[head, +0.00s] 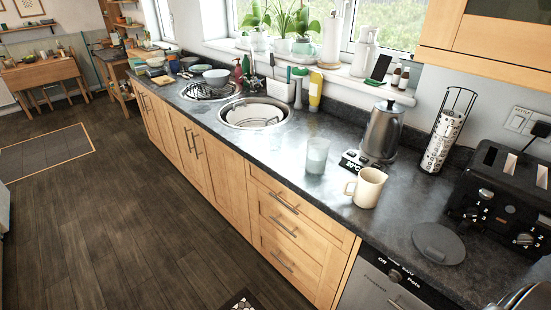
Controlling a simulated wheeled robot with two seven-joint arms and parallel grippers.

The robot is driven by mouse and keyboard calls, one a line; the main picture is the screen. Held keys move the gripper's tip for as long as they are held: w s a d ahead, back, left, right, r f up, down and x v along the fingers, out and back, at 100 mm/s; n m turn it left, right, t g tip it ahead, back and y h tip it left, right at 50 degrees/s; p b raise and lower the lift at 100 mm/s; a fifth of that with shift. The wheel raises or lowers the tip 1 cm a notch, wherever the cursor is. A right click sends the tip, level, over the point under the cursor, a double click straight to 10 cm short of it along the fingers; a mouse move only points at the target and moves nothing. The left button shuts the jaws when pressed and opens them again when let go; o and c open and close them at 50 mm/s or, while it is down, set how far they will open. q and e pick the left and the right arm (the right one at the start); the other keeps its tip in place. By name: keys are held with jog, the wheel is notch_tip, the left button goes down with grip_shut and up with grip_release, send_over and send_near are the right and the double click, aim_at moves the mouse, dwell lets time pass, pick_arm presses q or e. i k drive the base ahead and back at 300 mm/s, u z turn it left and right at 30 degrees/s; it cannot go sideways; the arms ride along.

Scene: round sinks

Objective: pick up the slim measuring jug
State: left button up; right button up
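A slim, translucent pale vessel (316,156) stands upright on the dark counter, between the round sink and the kettle. It looks most like the slim measuring jug, but it is too small for me to make out any scale or handle. A white jug-like container (363,52) stands on the windowsill behind the counter. Neither of my grippers shows in the head view.
A cream mug (367,187), a kettle (382,131) and a small scale-like display (357,161) stand right of the vessel. The round sink (253,113) is to its left. A black toaster (502,195) is far right. The counter (277,150) in front of the vessel is clear.

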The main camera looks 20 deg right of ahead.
aim_at(316, 150)
jog(key=u, duration=0.4)
jog(key=i, duration=3.3)
jog(key=z, duration=2.25)
